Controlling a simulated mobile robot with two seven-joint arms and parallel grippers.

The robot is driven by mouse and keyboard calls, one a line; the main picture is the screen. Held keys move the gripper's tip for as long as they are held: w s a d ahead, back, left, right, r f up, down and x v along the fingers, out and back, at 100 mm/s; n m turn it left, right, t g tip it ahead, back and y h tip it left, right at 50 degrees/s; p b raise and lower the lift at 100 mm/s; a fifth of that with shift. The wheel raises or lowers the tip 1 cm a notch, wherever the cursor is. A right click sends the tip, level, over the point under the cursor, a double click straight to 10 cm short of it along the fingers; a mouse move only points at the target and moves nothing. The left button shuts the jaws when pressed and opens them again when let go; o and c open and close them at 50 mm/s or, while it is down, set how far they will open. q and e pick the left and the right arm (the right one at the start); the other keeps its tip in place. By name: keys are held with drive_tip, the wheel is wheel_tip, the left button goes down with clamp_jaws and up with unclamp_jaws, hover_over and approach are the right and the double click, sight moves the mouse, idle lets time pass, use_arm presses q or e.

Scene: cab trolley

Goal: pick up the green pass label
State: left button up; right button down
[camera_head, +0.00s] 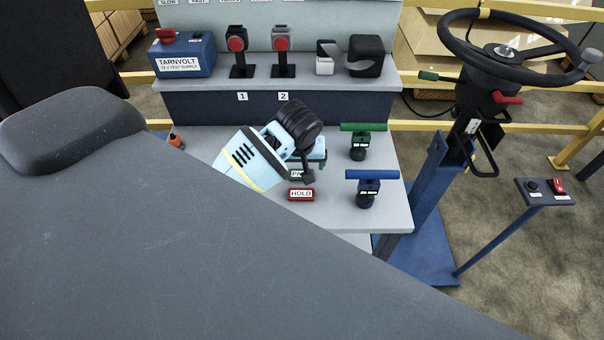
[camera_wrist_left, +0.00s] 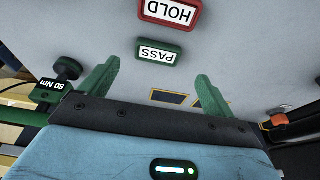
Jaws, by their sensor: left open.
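The green PASS label (camera_wrist_left: 158,53) lies flat on the grey worktop, upside down in the left wrist view. In the head view only part of the PASS label (camera_head: 297,175) shows beside my gripper. My left gripper (camera_wrist_left: 157,72) is open and empty, its two green fingers spread. The label appears just beyond and between the fingertips in the wrist view, with no visible contact. In the head view my light blue left gripper (camera_head: 312,163) hangs over the worktop, and its fingers are partly hidden. My right gripper is not in view.
A red HOLD label (camera_head: 301,194) lies close to the PASS label. A green T-handle tool (camera_head: 362,141) and a blue one (camera_head: 369,188) stand to the right on the worktop (camera_head: 335,212). A small orange object (camera_head: 175,141) is at the left. A steering wheel (camera_head: 500,50) stands beyond the right edge.

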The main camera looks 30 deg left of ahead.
sight(302, 170)
use_arm(q)
drive_tip(key=shift+d+x, duration=0.1)
drive_tip(key=shift+x, duration=1.15)
drive_tip(key=shift+d+x, duration=0.15)
drive_tip(key=shift+x, duration=1.15)
drive_tip(key=shift+w, duration=0.1)
drive_tip(key=c, duration=1.1)
drive_tip(key=shift+o, duration=0.2)
drive_tip(key=shift+r, duration=0.45)
wheel_tip(302, 170, up, 2)
drive_tip(key=shift+r, duration=0.2)
drive_tip(key=s+d, duration=0.1)
drive_tip(key=s, duration=0.4)
drive_tip(key=s+d+r, duration=0.1)
drive_tip(key=s, duration=0.4)
drive_tip(key=s+d, duration=0.1)
drive_tip(key=s, duration=0.4)
drive_tip(key=shift+s+r, duration=0.4)
